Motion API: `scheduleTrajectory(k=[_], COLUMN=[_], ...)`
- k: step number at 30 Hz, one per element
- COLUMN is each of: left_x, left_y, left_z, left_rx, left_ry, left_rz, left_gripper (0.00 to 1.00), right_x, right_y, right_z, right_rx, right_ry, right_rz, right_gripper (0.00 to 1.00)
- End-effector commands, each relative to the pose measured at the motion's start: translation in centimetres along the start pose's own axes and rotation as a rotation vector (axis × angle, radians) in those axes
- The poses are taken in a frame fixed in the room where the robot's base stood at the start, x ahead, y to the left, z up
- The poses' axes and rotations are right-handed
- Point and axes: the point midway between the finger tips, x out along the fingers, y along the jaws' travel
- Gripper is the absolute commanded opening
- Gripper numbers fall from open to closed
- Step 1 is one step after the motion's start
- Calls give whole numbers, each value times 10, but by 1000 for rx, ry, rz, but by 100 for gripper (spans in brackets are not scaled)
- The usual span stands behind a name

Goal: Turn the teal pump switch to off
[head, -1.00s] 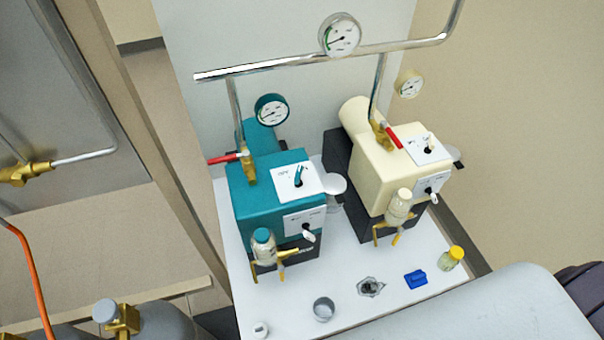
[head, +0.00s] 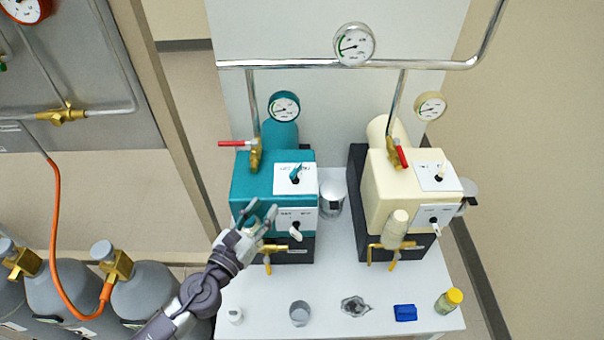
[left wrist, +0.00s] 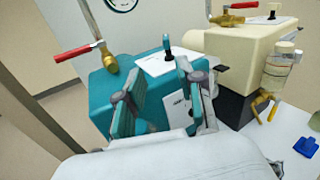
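The teal pump (head: 247,183) stands on the left of the white table. Its top has a white panel (head: 283,185) with a teal switch lever (head: 297,172), angled up and right; the panel lettering is too small to read. A second white panel on its front carries a black-and-white knob (head: 296,230). My left gripper (head: 260,211) is open and empty in front of the pump, left of the front panel and below the switch. In the left wrist view its spread fingers (left wrist: 164,103) face the teal body (left wrist: 100,88), with the switch (left wrist: 167,47) beyond. My right gripper is out of view.
A cream pump (head: 385,190) stands to the right. A red-handled valve (head: 255,152), pipe and gauge (head: 284,107) rise behind the teal pump. Gas cylinders (head: 70,290) stand at lower left.

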Motion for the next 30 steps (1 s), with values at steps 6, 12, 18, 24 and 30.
scheduleTrajectory(k=[6,12,18,24,30], left_x=[16,56,98,127,139], left_y=[-8,-9,-10,-11,-11], left_z=[0,1,-2,-2,-2], left_rx=[90,86,86,84,85], left_ry=[1,0,1,1,3], left_rz=[-40,-39,-38,-38,-38], left_gripper=[38,38,38,38,38], right_x=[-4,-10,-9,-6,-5], right_y=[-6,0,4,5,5], right_z=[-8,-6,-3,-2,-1], right_rx=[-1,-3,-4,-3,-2], right_ry=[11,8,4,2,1], right_rz=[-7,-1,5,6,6], right_gripper=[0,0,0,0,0])
